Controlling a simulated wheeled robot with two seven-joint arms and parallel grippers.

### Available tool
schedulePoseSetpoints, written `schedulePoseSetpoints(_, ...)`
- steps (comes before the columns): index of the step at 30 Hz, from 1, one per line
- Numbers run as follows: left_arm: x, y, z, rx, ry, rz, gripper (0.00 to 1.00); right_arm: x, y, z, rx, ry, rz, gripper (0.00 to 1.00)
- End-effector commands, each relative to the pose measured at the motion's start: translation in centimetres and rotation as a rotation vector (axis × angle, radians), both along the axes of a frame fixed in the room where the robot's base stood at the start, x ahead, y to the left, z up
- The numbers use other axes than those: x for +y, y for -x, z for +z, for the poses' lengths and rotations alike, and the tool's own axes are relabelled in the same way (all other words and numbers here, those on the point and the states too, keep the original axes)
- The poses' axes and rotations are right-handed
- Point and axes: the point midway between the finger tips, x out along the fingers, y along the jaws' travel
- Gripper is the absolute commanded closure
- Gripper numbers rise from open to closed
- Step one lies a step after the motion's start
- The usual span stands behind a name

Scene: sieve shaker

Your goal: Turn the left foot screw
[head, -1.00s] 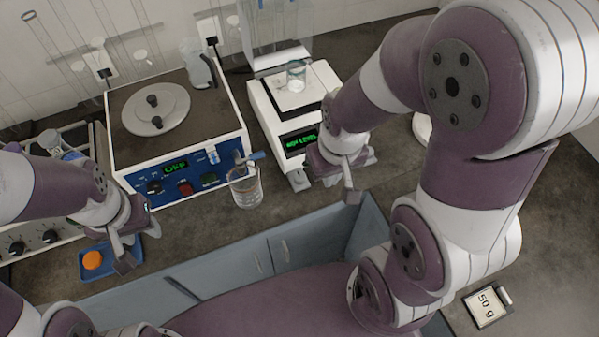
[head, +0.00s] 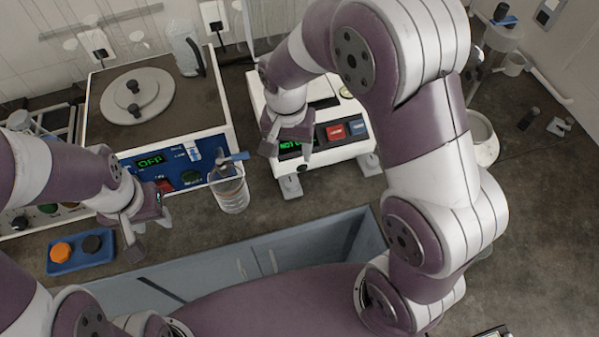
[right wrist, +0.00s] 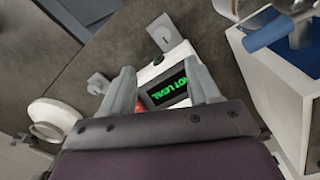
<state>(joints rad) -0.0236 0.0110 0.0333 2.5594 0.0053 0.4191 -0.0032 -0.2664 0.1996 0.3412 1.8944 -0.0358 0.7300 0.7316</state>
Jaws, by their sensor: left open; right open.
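The white balance (head: 345,147) stands right of the blue shaker, its green display reading "NOT LEVEL" in the right wrist view (right wrist: 170,86). Its left foot screw (head: 289,187) sticks out at the front left corner on a pale foot; it also shows in the right wrist view (right wrist: 164,34). The right foot (head: 370,164) shows at the front right. My right gripper (head: 287,152) is open and empty above the balance's front, over the display, behind and apart from the left foot. My left gripper (head: 150,232) is open and empty before the shaker.
A glass beaker (head: 230,189) stands between the shaker (head: 165,160) and the left foot, a blue-handled tool over it. A blue tray (head: 80,263) with orange and black items lies at left. A grey bin (head: 270,248) is in front.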

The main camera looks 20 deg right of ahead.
Motion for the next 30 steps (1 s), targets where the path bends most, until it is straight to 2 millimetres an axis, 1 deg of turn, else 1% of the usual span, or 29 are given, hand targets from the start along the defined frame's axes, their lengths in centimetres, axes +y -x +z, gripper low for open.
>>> schedulePoseSetpoints(2,0.0,0.0,0.0,0.0,0.0,0.001,0.57,0.0,0.1,-1.3,0.004,0.001,-0.003,0.39)
schedulePoseSetpoints(9,0.0,0.0,0.1,0.001,0.0,0.0,0.57,-0.2,0.3,-7.4,0.004,0.001,-0.002,0.39)
schedulePoseSetpoints(12,0.0,0.0,0.1,0.0,0.0,0.0,0.57,-0.3,0.3,-9.6,0.002,0.0,-0.001,0.39)
schedulePoseSetpoints(15,0.0,0.0,0.1,0.0,0.0,0.0,0.57,-0.3,0.2,-11.1,0.0,0.0,-0.001,0.39)
schedulePoseSetpoints(19,0.0,0.0,0.1,0.001,0.0,0.0,0.57,-0.3,0.2,-12.0,-0.003,-0.001,-0.001,0.39)
schedulePoseSetpoints(26,0.0,0.0,0.1,0.001,0.0,0.0,0.57,-0.3,0.2,-12.1,-0.004,-0.001,-0.001,0.39)
schedulePoseSetpoints(27,0.0,0.0,0.1,0.001,0.0,0.0,0.57,-0.3,0.2,-12.1,-0.004,-0.001,0.0,0.45)
schedulePoseSetpoints(29,0.0,0.0,0.1,0.001,0.0,0.0,0.57,-0.3,0.2,-12.1,-0.004,-0.001,0.0,0.65)
schedulePoseSetpoints(30,0.0,0.0,0.1,0.001,0.0,0.0,0.57,-0.3,0.2,-12.1,-0.004,-0.001,0.0,0.78)
